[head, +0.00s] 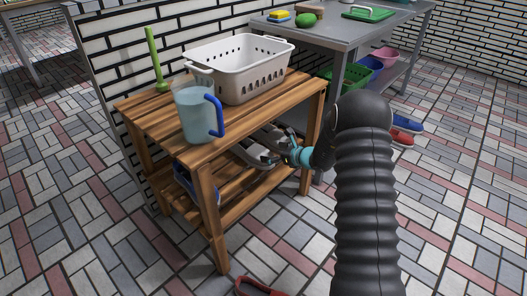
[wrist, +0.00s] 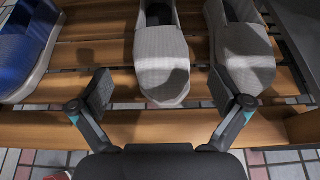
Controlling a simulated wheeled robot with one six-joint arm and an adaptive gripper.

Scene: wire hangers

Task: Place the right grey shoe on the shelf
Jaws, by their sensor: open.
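Two grey shoes rest side by side on the slatted lower shelf (wrist: 105,52) of the wooden table. In the wrist view, one grey shoe (wrist: 162,52) is in the middle and the right grey shoe (wrist: 248,50) is beside it. My gripper (wrist: 163,92) is open and empty in front of the shelf edge. The middle shoe's near end lies between its fingers in the picture, and the right finger overlaps the right shoe. Contact cannot be told. In the head view, my gripper (head: 299,157) is at the shelf's right part, partly hiding the grey shoes (head: 255,153).
A blue shoe (wrist: 22,45) is left of the grey ones. The wooden tabletop (head: 150,110) above holds a pitcher (head: 194,112) and white basket (head: 240,72). Table legs bound the shelf opening. A red shoe (head: 258,288) lies on the floor in front. A grey table (head: 345,30) stands behind.

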